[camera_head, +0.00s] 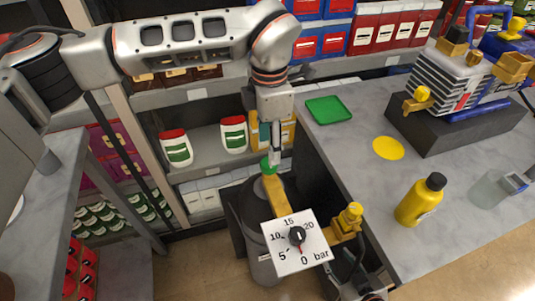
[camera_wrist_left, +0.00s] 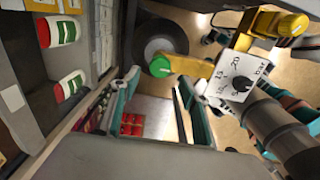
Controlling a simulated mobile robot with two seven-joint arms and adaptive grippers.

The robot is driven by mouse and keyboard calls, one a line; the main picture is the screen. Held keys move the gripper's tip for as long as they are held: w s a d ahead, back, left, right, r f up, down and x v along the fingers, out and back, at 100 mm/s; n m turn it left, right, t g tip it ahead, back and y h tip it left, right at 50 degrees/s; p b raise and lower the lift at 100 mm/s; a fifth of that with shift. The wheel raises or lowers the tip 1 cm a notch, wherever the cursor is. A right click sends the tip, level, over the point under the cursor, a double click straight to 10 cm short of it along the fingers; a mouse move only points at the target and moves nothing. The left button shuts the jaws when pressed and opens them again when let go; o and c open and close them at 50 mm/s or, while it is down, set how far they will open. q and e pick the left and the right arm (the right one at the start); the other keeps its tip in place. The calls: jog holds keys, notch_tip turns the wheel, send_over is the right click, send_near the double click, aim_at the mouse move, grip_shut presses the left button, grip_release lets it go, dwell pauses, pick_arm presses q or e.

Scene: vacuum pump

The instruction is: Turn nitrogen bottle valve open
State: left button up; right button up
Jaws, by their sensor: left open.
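The nitrogen bottle (camera_head: 248,208) is a dark cylinder standing beside the grey workbench. Its green valve knob (camera_head: 268,165) sits at the top end of a yellow fitting (camera_head: 274,192). A white square gauge (camera_head: 296,243) marked in bar is in front; its pointer is near 0. My left gripper (camera_head: 275,153) points down right at the knob. In the left wrist view its teal fingers (camera_wrist_left: 158,85) are open, and the knob (camera_wrist_left: 160,67) shows in the gap between the tips; contact cannot be told. My right gripper (camera_head: 352,284) is low by the bench, its fingers unclear.
The workbench (camera_head: 330,145) carries a green tray (camera_head: 329,110), a yellow disc (camera_head: 388,148), a yellow bottle (camera_head: 420,200) and a pump (camera_head: 460,85) on a dark block. Shelves with white containers (camera_head: 234,134) stand behind the bottle. A yellow knob (camera_head: 351,214) sticks out near the bench edge.

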pick_arm(q)
jog(key=shift+f, duration=2.8)
jog(key=c, duration=1.1)
